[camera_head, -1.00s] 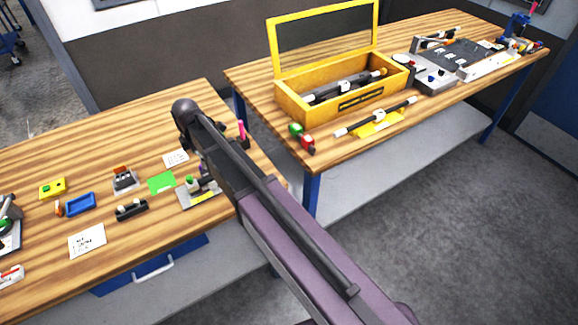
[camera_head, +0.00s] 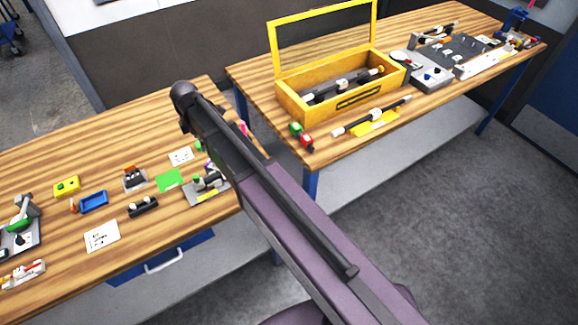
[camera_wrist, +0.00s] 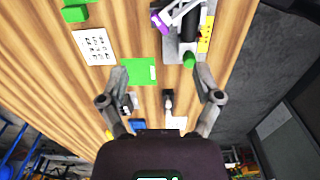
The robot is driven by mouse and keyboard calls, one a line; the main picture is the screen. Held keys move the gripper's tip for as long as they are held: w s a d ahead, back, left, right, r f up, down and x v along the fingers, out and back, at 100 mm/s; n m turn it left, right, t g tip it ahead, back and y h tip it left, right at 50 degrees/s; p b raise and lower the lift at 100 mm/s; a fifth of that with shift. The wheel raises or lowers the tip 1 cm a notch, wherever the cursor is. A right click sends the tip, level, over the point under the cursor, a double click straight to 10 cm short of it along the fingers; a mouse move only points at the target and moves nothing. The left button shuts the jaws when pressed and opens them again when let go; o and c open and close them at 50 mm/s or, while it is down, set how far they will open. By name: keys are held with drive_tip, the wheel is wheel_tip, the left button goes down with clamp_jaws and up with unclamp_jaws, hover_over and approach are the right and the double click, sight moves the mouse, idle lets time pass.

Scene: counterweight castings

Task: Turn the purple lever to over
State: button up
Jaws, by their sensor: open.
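A purple lever (camera_wrist: 160,21) shows at the top of the wrist view, beside a grey plate (camera_wrist: 173,52) that carries a black cylinder, a yellow strip and a green knob (camera_wrist: 189,61). In the head view this fixture (camera_head: 207,188) sits near the right front edge of the left bench, partly behind my arm, and its lever is mostly hidden. My gripper (camera_wrist: 162,78) is open and empty, its fingers spread above the bench. The lever lies beyond the fingertips in the wrist view, apart from them. The head view hides the gripper behind the arm.
The left bench also holds a green card (camera_head: 170,180), a blue tray (camera_head: 93,202), a yellow box (camera_head: 67,187), a black block (camera_head: 143,206) and white cards. A second bench at right carries an open yellow case (camera_head: 345,98). A gap separates the benches.

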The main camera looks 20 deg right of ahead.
drive_tip(key=s+d+f+m+b, duration=0.2)
drive_tip(key=s+d+m, duration=0.6)
drive_tip(key=d+m, duration=0.2)
drive_tip(key=s+d+f+m+b, duration=0.2)
drive_tip(key=s+d+m+b, duration=0.1)
drive_tip(key=s+d+m, duration=0.5)
drive_tip(key=shift+s+d+f+m, duration=0.3)
drive_tip(key=shift+d+m, duration=1.2)
drive_tip(key=shift+d, duration=2)
drive_tip(key=shift+w, duration=0.15)
drive_tip(key=w+a+r+n+p, duration=0.2)
drive_tip(key=w+a, duration=0.3)
drive_tip(key=a, duration=0.3)
drive_tip(key=w+a+r+n+p, duration=0.2)
drive_tip(key=w+a+n, duration=0.3)
drive_tip(key=a, duration=0.3)
drive_tip(key=w+a+r+n+p, duration=0.3)
drive_tip(key=w+a, duration=0.3)
drive_tip(key=a, duration=0.3)
drive_tip(key=shift+w+r, duration=0.15)
